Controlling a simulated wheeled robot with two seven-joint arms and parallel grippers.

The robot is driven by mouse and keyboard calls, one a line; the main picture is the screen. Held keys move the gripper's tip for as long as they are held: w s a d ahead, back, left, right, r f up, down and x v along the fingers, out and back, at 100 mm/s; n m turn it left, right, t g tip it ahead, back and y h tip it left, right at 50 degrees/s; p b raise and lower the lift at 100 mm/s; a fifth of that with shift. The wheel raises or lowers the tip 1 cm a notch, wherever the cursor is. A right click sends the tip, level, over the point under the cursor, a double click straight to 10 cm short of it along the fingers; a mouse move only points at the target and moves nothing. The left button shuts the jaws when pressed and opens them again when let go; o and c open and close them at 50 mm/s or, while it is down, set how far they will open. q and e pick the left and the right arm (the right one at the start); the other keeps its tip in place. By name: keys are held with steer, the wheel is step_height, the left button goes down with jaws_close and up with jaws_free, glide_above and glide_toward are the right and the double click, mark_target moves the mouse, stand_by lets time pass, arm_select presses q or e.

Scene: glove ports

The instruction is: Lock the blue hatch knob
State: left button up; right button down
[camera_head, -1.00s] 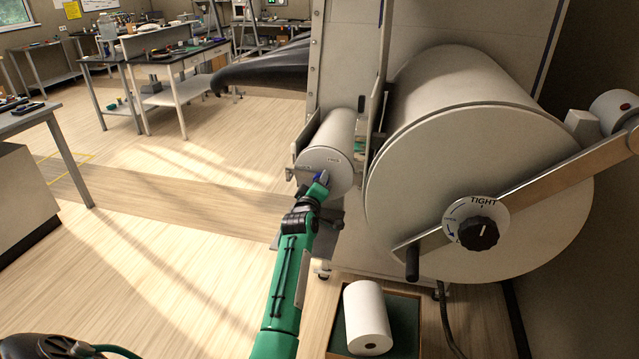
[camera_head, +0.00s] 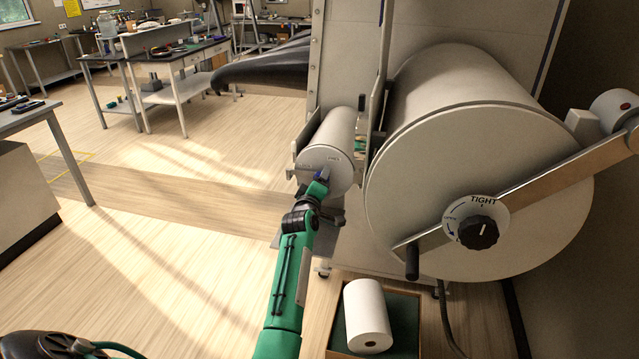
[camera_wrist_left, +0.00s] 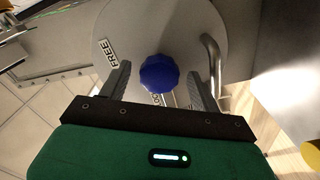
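The blue knob (camera_wrist_left: 159,73) is on the round pale end face of the small hatch (camera_wrist_left: 140,28). My left gripper (camera_wrist_left: 158,82) is open, with one finger on each side of the knob. I cannot tell whether the fingers touch it. A FREE label (camera_wrist_left: 109,52) is at the upper left of the knob. Another label below the knob is partly hidden. In the head view, my left gripper (camera_head: 321,183) is at the front of the small hatch cylinder (camera_head: 330,140), and little of the knob shows. My right gripper is not in view.
A bent metal handle (camera_wrist_left: 213,62) stands to the knob's right in the wrist view. A large drum (camera_head: 425,140) with a black dial (camera_head: 478,232) marked TIGHT and a crossing bar is to the right. A white roll (camera_head: 366,315) lies in a tray below.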

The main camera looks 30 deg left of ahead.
arm_select(q)
steer(key=p+v, duration=0.7)
steer(key=v, duration=0.6)
steer(key=shift+s, duration=0.4)
steer(key=shift+d, duration=0.1)
